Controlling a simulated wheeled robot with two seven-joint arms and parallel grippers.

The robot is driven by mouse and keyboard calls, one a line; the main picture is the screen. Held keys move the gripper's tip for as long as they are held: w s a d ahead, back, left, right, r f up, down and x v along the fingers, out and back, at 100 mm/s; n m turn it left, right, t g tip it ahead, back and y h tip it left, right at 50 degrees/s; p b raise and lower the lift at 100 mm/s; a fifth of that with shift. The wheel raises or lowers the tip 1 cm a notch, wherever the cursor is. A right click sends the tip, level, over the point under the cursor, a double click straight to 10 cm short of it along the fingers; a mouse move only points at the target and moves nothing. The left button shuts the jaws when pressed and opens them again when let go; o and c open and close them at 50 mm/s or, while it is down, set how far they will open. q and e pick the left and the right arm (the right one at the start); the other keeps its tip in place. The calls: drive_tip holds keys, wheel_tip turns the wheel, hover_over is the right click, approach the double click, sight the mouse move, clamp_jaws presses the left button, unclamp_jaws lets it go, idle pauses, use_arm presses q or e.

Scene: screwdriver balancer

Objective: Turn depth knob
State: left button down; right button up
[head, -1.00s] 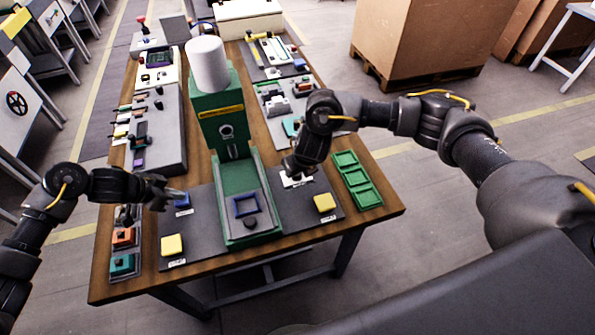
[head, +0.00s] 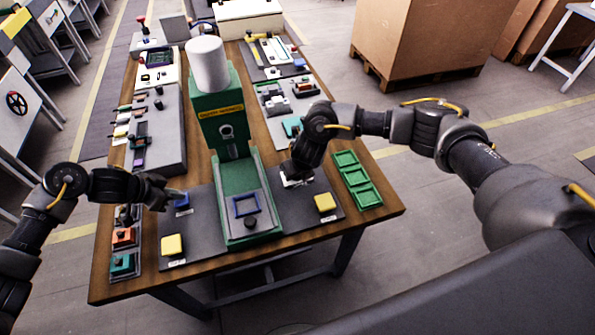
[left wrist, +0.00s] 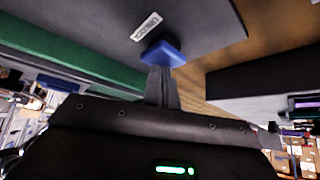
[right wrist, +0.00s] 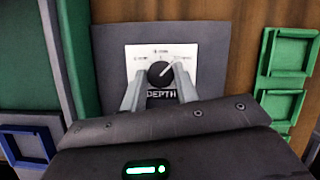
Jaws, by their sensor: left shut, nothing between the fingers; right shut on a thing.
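The black depth knob (right wrist: 161,73) sits on a white dial plate (right wrist: 180,56) marked DEPTH, on a dark panel right of the green press. Its pointer line aims to the upper right. My right gripper (right wrist: 159,86) has one finger on each side of the knob and is shut on it. In the head view the right gripper (head: 293,178) hides the knob and most of the plate. My left gripper (left wrist: 161,72) is shut and empty, its tips at a blue block (left wrist: 162,53) on the left panel. I cannot tell whether they touch.
The green press (head: 235,178) stands between the two panels, with a blue square frame (head: 246,205) on its bed. Yellow blocks (head: 172,245) (head: 325,203) lie near the front. Green trays (head: 356,178) lie right of the right panel. Bare wood shows at the table's front right.

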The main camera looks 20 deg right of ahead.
drive_tip(key=shift+n, duration=0.4)
drive_tip(key=n, duration=0.1)
drive_tip(key=n+y, duration=0.1)
drive_tip(key=n, duration=0.1)
drive_tip(key=shift+d+n+g+y, duration=0.15)
drive_tip(key=shift+n+g+y, duration=0.15)
drive_tip(key=shift+w+n+g+y, duration=0.1)
drive_tip(key=shift+n+g+y, duration=0.5)
drive_tip(key=shift+n, duration=1.5)
drive_tip(key=o, duration=1)
drive_tip(key=shift+d, duration=0.1)
